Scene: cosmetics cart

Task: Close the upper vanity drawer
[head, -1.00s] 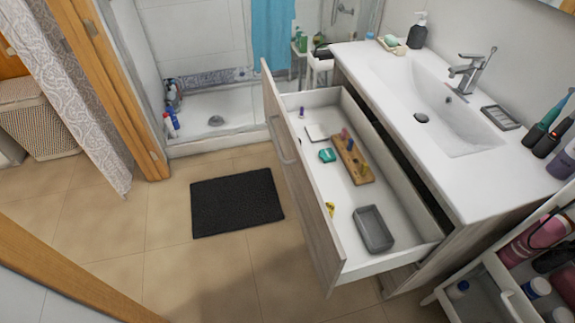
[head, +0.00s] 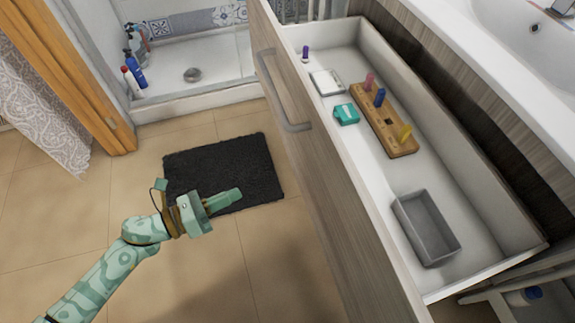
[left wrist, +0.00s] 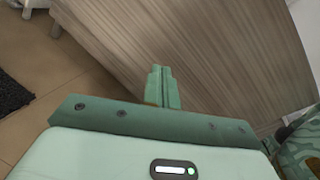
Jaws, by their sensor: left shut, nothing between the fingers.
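The upper vanity drawer (head: 345,175) is pulled well out, with its wood-grain front facing left and a grey bar handle (head: 284,92) on it. Inside are a wooden holder (head: 385,122) with colored bottles, a teal box (head: 346,114), a white item (head: 326,82), a small purple-capped bottle (head: 305,54) and a grey tray (head: 427,228). My left gripper (head: 225,201) is shut and empty, left of the drawer front and apart from it. In the left wrist view its fingers (left wrist: 162,86) point toward a wood-grain panel (left wrist: 215,50). My right gripper is not in view.
A white countertop with basin (head: 490,60) is at the upper right. A black mat (head: 225,165) lies on the tiled floor. A shower tray (head: 195,75) with bottles is at the back.

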